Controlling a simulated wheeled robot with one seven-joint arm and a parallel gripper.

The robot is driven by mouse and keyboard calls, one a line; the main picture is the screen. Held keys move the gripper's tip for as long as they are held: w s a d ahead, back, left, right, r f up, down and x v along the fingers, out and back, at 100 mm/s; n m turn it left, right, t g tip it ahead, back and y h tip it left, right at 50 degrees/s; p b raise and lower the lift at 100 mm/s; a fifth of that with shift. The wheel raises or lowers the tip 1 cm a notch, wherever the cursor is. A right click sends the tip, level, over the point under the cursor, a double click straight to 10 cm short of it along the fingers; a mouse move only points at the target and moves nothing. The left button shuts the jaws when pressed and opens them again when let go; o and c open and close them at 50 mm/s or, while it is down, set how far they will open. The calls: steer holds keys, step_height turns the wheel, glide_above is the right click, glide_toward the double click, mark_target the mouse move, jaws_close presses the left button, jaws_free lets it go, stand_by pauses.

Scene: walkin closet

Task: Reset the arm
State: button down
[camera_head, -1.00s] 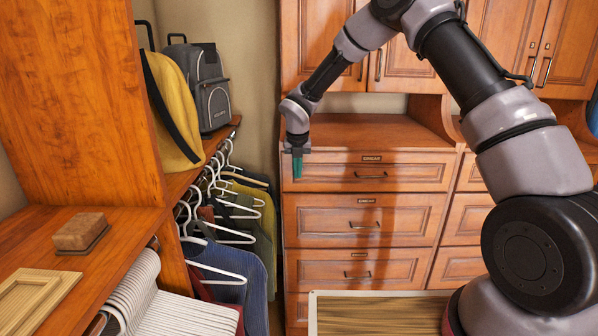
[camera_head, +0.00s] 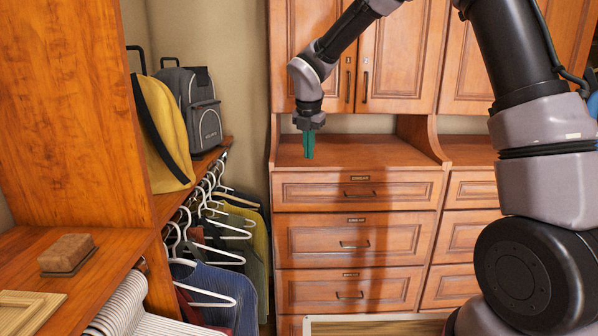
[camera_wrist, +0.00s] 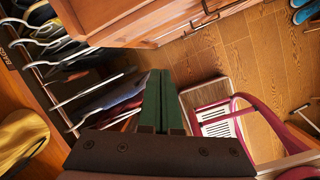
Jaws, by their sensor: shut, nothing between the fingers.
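My gripper (camera_head: 309,145) hangs from my arm in the upper middle of the head view, with its green fingers pointing down. The fingers are shut together with nothing between them. It appears in front of the dresser's top (camera_head: 375,152), apart from it as far as I can tell. In the wrist view my gripper (camera_wrist: 160,78) shows its two green fingers side by side, pointing up the picture. My arm comes down from the upper right of the head view.
A wooden dresser (camera_head: 320,240) with shut drawers stands ahead, with shut cabinet doors (camera_head: 400,60) above. At left, clothes hang on white hangers (camera_head: 210,295) below a shelf with a grey backpack (camera_head: 197,110) and a yellow bag (camera_head: 160,130). Wood floor (camera_wrist: 240,50) is partly clear.

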steer(key=s+d+r+m+t, duration=0.1)
steer(key=s+d+r+m, duration=1.1)
steer(key=d+m, duration=0.35)
steer(key=s+d+r+m+t+y, duration=0.1)
steer(key=s+d+r+m, duration=0.1)
steer(key=s+m, duration=0.5)
steer(key=s+d+r+m+t+y, duration=0.1)
steer(key=s+d+r+m+t, duration=0.1)
steer(key=s+d+m, duration=0.3)
steer(key=s+m, duration=0.3)
steer(key=m, duration=0.4)
steer(key=shift+s+d, duration=0.25)
steer(key=shift+d, duration=0.05)
